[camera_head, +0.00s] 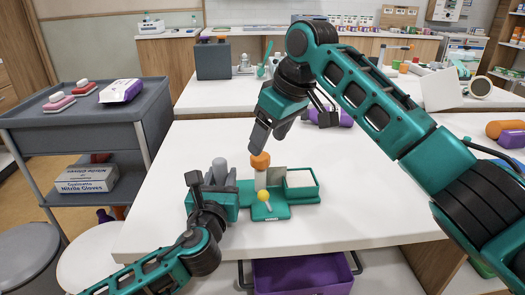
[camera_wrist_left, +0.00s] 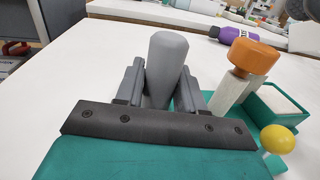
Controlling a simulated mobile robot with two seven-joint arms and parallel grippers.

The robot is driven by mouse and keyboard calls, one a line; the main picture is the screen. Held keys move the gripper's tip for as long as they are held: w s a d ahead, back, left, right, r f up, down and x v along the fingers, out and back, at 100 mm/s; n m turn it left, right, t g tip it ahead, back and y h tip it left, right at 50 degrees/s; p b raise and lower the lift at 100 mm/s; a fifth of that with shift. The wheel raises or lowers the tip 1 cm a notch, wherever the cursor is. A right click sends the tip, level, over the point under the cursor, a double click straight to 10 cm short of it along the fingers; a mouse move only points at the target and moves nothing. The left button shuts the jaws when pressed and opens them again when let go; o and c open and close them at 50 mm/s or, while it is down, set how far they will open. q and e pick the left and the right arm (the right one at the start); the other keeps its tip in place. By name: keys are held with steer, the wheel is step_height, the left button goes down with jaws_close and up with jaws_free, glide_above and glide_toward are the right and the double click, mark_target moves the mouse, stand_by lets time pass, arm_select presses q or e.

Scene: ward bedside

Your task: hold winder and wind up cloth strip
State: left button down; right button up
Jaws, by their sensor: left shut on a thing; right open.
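The winder (camera_head: 272,212) is a teal base on the white table, with a grey upright handle (camera_head: 220,168) at its left. My left gripper (camera_head: 220,181) is shut on that grey handle, which stands between the fingers in the left wrist view (camera_wrist_left: 166,75). An orange knob (camera_head: 260,161) tops a pale upright roll (camera_head: 261,180), possibly the wound cloth strip. A yellow ball knob (camera_head: 263,196) sits on a pale stem in front. A white-topped teal tray (camera_head: 301,181) is at the right. My right gripper (camera_head: 266,128) is open and empty just above the orange knob, apart from it.
A purple bottle (camera_head: 338,118) lies behind on the table. A grey cart (camera_head: 95,125) stands at the left with pink-and-white items and a packet. A purple bin (camera_head: 302,274) hangs below the front edge. The table front right is clear.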

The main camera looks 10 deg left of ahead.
mark_target(263, 156)
steer(key=x, duration=0.5)
steer(key=shift+r, duration=0.1)
steer(key=c, duration=1)
